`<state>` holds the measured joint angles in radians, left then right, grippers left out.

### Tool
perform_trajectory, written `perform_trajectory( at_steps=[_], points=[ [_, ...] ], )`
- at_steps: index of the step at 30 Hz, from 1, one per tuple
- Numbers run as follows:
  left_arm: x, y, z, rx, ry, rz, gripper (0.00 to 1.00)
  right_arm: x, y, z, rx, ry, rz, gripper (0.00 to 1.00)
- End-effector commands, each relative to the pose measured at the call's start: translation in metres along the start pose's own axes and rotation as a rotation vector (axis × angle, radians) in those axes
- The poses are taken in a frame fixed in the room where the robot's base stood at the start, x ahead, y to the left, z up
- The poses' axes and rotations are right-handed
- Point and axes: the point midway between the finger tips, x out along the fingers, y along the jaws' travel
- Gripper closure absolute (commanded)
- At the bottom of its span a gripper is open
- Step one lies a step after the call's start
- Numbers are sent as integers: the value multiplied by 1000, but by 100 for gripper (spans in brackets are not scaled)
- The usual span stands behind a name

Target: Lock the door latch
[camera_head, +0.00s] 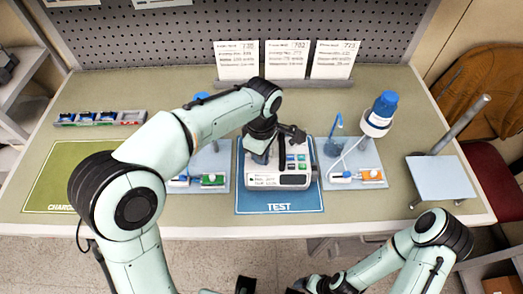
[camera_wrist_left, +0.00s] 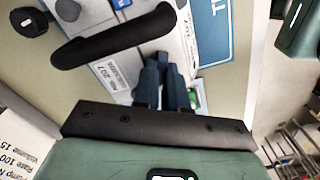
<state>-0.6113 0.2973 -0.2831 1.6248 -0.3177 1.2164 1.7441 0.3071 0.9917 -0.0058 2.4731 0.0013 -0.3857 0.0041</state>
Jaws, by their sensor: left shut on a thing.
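A white infusion pump (camera_head: 281,180) lies on the blue TEST mat (camera_head: 280,203), with its screen and buttons facing up. In the left wrist view the pump (camera_wrist_left: 118,68) shows a black curved handle (camera_wrist_left: 105,42). My left gripper (camera_head: 260,156) is over the pump's left part. In the left wrist view its dark fingers (camera_wrist_left: 163,70) are close together beside the handle, shut on a part of the pump that they hide. I cannot make out the door latch. My right gripper (camera_head: 325,284) is low at the bottom edge, away from the table, its jaws unclear.
Stands with drip parts flank the pump: one with a blue-capped bottle (camera_head: 379,115) on the right, one partly behind my left arm. A green CHARGE mat (camera_head: 55,180) is at left. Cards (camera_head: 286,60) stand at the back. A tilted pale plate (camera_head: 441,178) is at right.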

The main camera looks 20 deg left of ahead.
Motion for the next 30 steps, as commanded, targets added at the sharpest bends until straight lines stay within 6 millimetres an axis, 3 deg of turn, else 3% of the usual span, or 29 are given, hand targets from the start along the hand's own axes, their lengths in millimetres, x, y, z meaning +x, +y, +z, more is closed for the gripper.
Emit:
perform_trajectory(
  at_steps=[30],
  points=[
    [-1, 4, 2, 913, 1, 1, 100, -33, -16, -13, -7, 21, -7, 22]
  ],
)
